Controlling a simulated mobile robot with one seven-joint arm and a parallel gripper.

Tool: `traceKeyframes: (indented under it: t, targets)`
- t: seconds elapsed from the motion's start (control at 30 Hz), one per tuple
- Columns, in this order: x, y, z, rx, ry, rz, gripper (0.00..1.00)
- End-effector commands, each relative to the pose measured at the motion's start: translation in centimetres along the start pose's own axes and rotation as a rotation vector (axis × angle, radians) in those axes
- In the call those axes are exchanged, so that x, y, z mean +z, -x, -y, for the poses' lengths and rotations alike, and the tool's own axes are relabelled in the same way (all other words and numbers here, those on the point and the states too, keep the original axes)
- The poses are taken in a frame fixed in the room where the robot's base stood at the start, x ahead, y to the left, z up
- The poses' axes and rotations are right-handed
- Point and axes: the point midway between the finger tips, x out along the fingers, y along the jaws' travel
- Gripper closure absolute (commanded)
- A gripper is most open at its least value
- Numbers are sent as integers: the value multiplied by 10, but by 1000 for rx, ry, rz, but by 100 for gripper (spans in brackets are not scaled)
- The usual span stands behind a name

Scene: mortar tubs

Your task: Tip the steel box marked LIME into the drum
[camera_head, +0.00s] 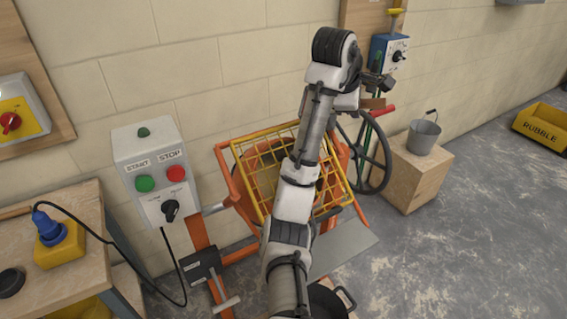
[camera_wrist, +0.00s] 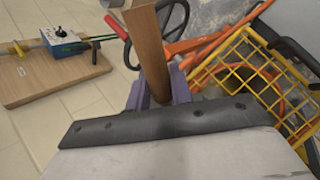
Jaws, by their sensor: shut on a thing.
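My gripper (camera_wrist: 160,88) has purple fingers closed on a brown wooden bar (camera_wrist: 148,45) in the wrist view. I cannot tell what the bar belongs to. In the head view my gripper (camera_head: 376,86) is up at the wall, right of and above the mixer. The orange drum (camera_head: 262,163) lies under a yellow wire guard (camera_head: 253,187), partly hidden by my arm. The guard (camera_wrist: 240,70) also shows at the right of the wrist view, with an orange rim behind it. I can make out no steel box marked LIME in either view.
A START/STOP box (camera_head: 152,172) is left of the mixer. A black handwheel (camera_head: 372,160) is on its right, near a grey bucket (camera_head: 424,136) on a wooden block (camera_head: 412,175). A yellow RUBBLE tub (camera_head: 541,126) stands far right. The floor at lower right is clear.

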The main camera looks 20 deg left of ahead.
Motion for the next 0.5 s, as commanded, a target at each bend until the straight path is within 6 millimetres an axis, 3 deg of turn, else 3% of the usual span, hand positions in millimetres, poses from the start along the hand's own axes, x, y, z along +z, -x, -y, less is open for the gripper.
traceKeyframes:
  t: [0.27, 0.5]
  targets:
    - [-10, 12, 13, 121, 16, 67, 100]
    - [-10, 16, 13, 152, 19, 84, 100]
